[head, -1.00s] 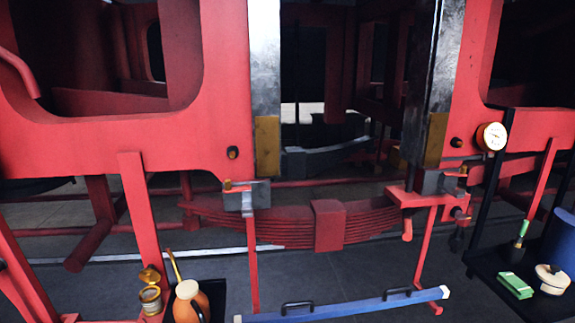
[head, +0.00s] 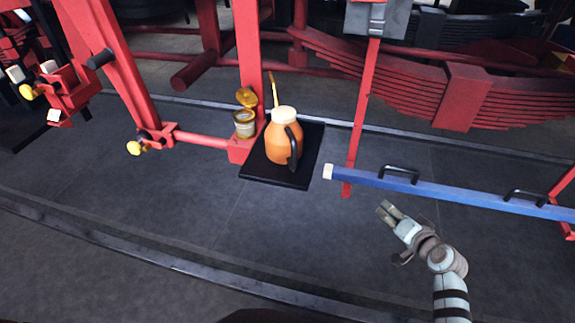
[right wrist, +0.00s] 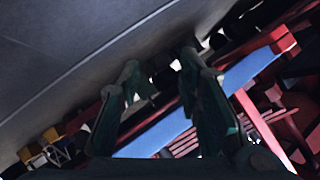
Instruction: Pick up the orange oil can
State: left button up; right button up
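The orange oil can (head: 283,140) stands upright on a small black tray (head: 272,174) in the head view. It has a cream top, a thin yellow spout pointing up and a black handle on its near right side. My right gripper (head: 386,213) is to the right of the can and nearer to me, apart from it and empty. Its two fingers stand apart in the right wrist view (right wrist: 162,85). I cannot make out the can in that view. My left gripper is not in view.
A tin with an open yellow lid (head: 244,122) stands just left of the can, by a red post. A blue bar (head: 450,191) with black handles runs right of the tray, beside a thin red post (head: 362,120). The dark floor in front of the tray is clear.

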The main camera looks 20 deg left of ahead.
jog(key=a+r+n+y+b, duration=0.15)
jog(key=a+r+y, duration=0.4)
jog(key=r, duration=0.55)
jog(key=n+g+y+p, duration=0.1)
jog(key=n+g+y, duration=0.4)
jog(key=n+y, duration=0.15)
send_near(295, 143)
jog(key=shift+h, duration=0.4)
jog(key=x, duration=1)
jog(key=shift+w+a+f+b, duration=0.2)
jog(key=shift+w+f+b, duration=0.1)
jog(key=shift+w+b, duration=0.15)
jog(key=shift+s+d, duration=0.1)
grip_shut()
